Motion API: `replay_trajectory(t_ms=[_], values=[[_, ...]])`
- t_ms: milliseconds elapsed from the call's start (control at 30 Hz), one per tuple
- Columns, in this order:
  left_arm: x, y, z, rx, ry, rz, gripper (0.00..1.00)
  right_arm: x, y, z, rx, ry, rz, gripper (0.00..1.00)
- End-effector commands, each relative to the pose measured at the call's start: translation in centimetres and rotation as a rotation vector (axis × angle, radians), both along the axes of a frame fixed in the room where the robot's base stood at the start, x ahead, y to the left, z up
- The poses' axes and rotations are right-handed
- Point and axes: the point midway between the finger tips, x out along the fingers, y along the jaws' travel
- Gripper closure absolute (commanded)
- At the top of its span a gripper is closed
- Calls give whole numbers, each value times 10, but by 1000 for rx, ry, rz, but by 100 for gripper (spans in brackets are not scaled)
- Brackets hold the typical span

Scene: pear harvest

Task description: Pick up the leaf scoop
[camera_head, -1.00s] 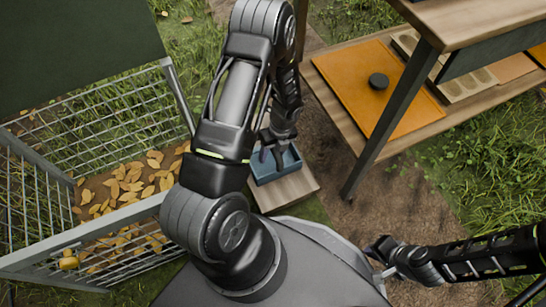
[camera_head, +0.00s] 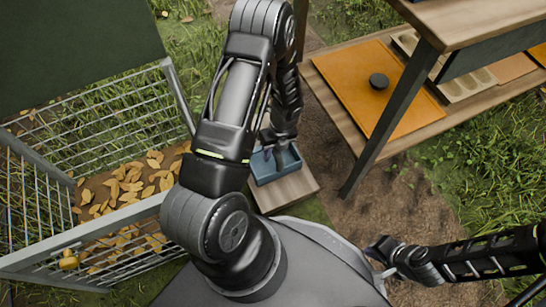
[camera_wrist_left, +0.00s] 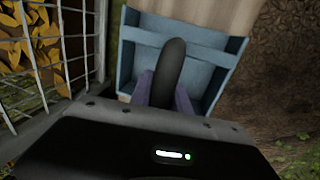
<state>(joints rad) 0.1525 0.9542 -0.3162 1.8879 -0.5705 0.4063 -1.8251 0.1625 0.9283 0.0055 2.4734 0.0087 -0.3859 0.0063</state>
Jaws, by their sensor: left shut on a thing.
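The leaf scoop appears as a blue open pan (camera_head: 278,174) with raised walls, on a small wooden board. In the left wrist view its blue wall (camera_wrist_left: 122,62) surrounds a dark rounded handle (camera_wrist_left: 172,60). My left gripper (camera_head: 275,150) reaches down over the pan. In the left wrist view its purple fingers (camera_wrist_left: 165,88) are shut on the dark handle, one on each side. Whether the pan is lifted off the board cannot be told. My right gripper (camera_head: 378,250) is at the lower right, far from the scoop, its fingers too small to read.
A wire-mesh bin (camera_head: 90,205) with yellow leaves stands at the left. The wooden board (camera_head: 288,194) lies under the scoop. A wooden shelf unit (camera_head: 420,118) with an orange board (camera_head: 385,105) stands at the right, its leg close by. Bare soil lies between.

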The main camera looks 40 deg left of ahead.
Motion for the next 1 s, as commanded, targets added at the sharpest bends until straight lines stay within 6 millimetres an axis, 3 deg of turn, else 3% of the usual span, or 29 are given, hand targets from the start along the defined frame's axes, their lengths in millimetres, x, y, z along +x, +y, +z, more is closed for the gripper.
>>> replay_trajectory(t_ms=[367, 800, 1000], values=[[1, 0, 9, 0, -1, 1, 100, -1, 0, 5, 0, 1, 0, 100], [1, 0, 87, 0, -2, 1, 100, -6, -1, 41, 4, 17, 10, 100], [0, 0, 101, 1, 0, 0, 100, -8, 0, 45, 6, 20, 12, 100]])
